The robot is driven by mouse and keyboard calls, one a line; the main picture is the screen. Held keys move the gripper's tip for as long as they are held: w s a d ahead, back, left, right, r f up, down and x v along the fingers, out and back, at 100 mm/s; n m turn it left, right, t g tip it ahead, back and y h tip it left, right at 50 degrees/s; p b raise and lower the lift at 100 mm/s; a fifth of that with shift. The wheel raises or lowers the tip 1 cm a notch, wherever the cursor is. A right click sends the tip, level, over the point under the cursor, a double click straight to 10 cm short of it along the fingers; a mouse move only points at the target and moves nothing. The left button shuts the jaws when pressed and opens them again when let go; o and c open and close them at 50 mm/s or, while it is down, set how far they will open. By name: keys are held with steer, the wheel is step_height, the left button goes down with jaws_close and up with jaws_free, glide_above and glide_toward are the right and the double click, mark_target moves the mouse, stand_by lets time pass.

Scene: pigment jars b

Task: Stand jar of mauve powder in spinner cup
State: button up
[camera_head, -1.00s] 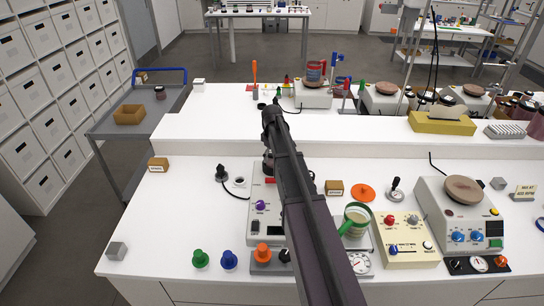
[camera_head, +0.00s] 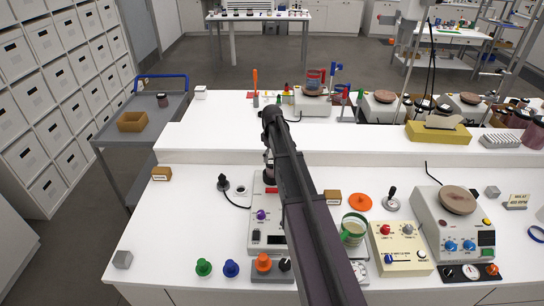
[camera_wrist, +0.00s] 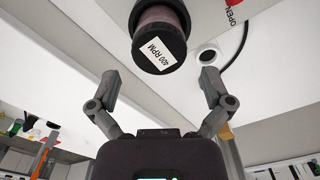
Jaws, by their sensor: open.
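A jar with a dark lid labelled 400 RPM and a mauve body (camera_wrist: 160,18) is at the top of the wrist view. In the head view my arm hides most of the gripper. A white machine with a purple knob (camera_head: 262,214) sits under my arm; its far part, where a cup could be, is mostly covered.
A green-handled mug (camera_head: 354,228), a yellow control box (camera_head: 400,248) and a plate machine (camera_head: 446,228) stand to the right. Coloured knobs (camera_head: 231,268) line the front. A raised shelf (camera_head: 215,139) runs behind. The bench's left front is mostly clear.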

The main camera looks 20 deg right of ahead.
steer(key=shift+r+p, duration=2)
steer(key=shift+r, duration=0.25)
steer(key=s+a+f+m+b, duration=0.2)
steer(key=s+a, duration=0.3)
steer(key=s, duration=0.4)
steer(key=s+a+f+m+b, duration=0.2)
steer(key=s+a+f+b, duration=0.2)
steer(key=s, duration=0.5)
steer(key=s+a+f+m+b, duration=0.2)
steer(key=s+a, duration=0.4)
steer(key=s, duration=0.3)
steer(key=shift+a+f+m+b, duration=0.4)
steer(key=shift+f+b, duration=0.2)
steer(key=shift+b, duration=0.05)
